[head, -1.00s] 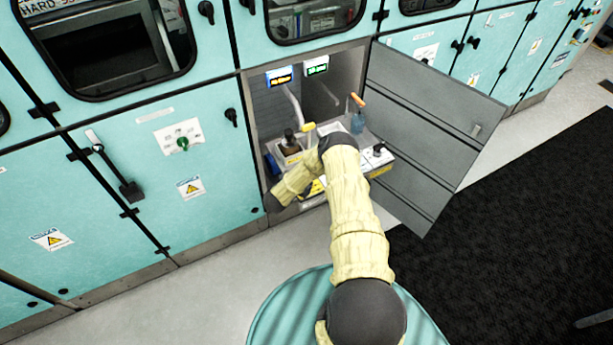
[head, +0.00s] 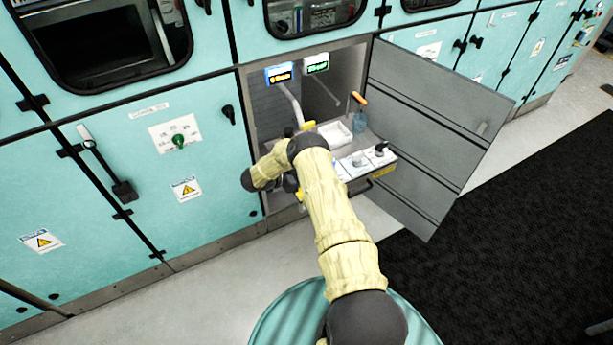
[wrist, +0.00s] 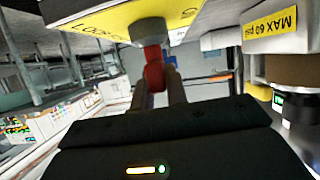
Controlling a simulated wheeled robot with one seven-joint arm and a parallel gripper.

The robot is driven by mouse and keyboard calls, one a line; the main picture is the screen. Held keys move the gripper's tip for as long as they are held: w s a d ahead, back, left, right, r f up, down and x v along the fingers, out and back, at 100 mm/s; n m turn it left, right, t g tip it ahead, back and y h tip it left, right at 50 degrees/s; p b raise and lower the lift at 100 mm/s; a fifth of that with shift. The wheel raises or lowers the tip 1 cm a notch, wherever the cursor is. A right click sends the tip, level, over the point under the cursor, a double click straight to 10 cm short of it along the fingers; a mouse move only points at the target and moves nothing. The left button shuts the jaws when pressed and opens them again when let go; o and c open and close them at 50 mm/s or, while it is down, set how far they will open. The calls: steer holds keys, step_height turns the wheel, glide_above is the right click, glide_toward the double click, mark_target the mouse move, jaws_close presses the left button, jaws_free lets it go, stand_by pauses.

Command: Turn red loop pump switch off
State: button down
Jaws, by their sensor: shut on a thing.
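The red switch (wrist: 153,66) hangs from a pale round base under a yellow label in the wrist view. The label is partly cut off by the frame. My gripper (wrist: 162,82) has its two fingers close together on the red switch. I cannot tell the switch's exact setting. In the head view my arm covers the red switch, and only a dark part of my gripper (head: 291,184) shows at the left of the unit's front panel.
The unit sits in an open cabinet bay, with a grey door (head: 430,130) swung out right. A yellow "MAX 60 psi" label (wrist: 270,32) is close at right.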

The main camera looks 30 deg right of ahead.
steer(key=c, duration=1.4)
jaws_free()
steer(key=b+v, duration=0.3)
steer(key=v, duration=1.4)
steer(key=shift+a, duration=0.2)
